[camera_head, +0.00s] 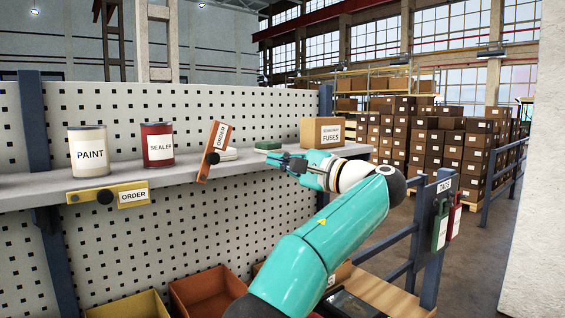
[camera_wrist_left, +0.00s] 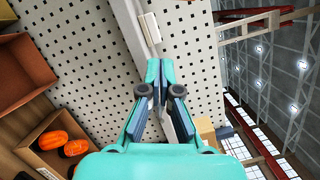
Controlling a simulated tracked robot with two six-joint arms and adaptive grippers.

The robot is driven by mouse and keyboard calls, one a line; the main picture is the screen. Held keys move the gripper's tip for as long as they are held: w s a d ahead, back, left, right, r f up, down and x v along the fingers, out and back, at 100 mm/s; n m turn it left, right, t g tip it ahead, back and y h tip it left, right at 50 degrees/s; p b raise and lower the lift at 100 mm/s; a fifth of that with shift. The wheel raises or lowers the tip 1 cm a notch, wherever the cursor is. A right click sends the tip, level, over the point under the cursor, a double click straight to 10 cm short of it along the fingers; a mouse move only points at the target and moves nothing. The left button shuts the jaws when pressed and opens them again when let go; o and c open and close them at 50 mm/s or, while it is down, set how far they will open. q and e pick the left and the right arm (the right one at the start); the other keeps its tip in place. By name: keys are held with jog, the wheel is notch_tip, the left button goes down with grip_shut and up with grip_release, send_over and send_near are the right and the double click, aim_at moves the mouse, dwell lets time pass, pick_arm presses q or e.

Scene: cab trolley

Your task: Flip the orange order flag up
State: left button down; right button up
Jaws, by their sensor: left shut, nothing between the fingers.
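The orange order flag (camera_head: 220,140) is on the front edge of the shelf, with a white ORDER label and a dark round knob. It stands steeply, its top leaning a little to the right. My left gripper (camera_head: 273,158) is to the right of the flag, apart from it, pointing left near the shelf edge. In the left wrist view its fingers (camera_wrist_left: 160,70) are together at the tips with nothing between them. I cannot make out the orange flag in that view. My right gripper is not in view.
A yellow ORDER flag (camera_head: 133,195) lies level on the shelf edge at left. Paint (camera_head: 90,155) and sealer (camera_head: 158,148) cans, a green block (camera_head: 268,145) and a fuses box (camera_head: 321,132) stand on the shelf (camera_head: 240,165). Open bins (camera_head: 205,290) sit below.

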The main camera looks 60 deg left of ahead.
pick_arm(q)
jog(key=s+a+r, duration=0.2)
jog(key=s+a, duration=0.4)
dwell(0.5)
